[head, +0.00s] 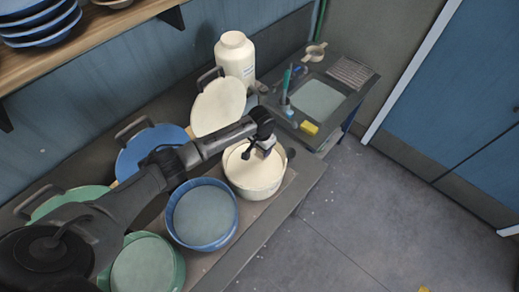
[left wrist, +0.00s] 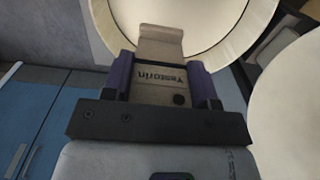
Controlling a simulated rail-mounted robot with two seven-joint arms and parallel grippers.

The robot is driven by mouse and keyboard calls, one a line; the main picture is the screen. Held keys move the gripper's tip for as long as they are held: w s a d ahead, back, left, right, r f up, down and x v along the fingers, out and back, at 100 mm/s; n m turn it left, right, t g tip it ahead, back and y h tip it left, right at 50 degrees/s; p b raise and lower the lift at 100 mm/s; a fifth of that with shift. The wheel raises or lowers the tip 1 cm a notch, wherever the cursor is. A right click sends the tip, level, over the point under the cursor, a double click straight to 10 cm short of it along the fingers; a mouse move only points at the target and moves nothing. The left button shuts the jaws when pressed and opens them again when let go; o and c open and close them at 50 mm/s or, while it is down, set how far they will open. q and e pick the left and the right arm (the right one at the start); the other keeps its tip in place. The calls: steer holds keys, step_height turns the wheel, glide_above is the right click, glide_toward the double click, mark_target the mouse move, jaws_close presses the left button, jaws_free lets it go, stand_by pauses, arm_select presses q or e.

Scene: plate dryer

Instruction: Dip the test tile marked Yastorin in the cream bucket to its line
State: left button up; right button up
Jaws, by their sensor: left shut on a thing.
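My left gripper (head: 266,147) is above the cream bucket (head: 255,184), which stands open on the bench and is filled with cream liquid. In the left wrist view the gripper's two purple fingers (left wrist: 163,82) are shut on a grey-beige test tile (left wrist: 158,50) with the marking Yastorin, printed upside down there. The tile's far end points over the cream surface, inside the bucket's pale rim (left wrist: 243,45). I cannot tell whether the tile touches the liquid. Its line is not clearly visible. My right gripper is not in view.
A blue bucket (head: 205,243) and a green bucket (head: 180,271) stand beside it. Cream (head: 219,107), blue (head: 150,143) and green lids lean behind. A white jar (head: 235,54) stands at the back. A tray (head: 318,99) with a yellow sponge (head: 309,128) lies to the right.

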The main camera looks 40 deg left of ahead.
mark_target(259, 155)
arm_select(q)
steer(key=shift+s+a+f, duration=0.2)
steer(key=shift+a+f, duration=0.05)
steer(key=shift+f, duration=0.4)
steer(key=shift+f+b, duration=0.15)
steer(key=shift+b, duration=0.15)
steer(key=shift+f+b, duration=0.95)
steer(key=shift+b, duration=0.25)
steer(key=shift+f+b, duration=0.95)
steer(key=shift+b, duration=0.15)
steer(key=shift+f+b, duration=0.3)
steer(key=shift+f, duration=0.3)
step_height(259, 155, down, 10)
steer(key=b, duration=0.5)
steer(key=shift+r, duration=0.2)
steer(key=shift+f+b, duration=0.1)
steer(key=shift+b, duration=0.2)
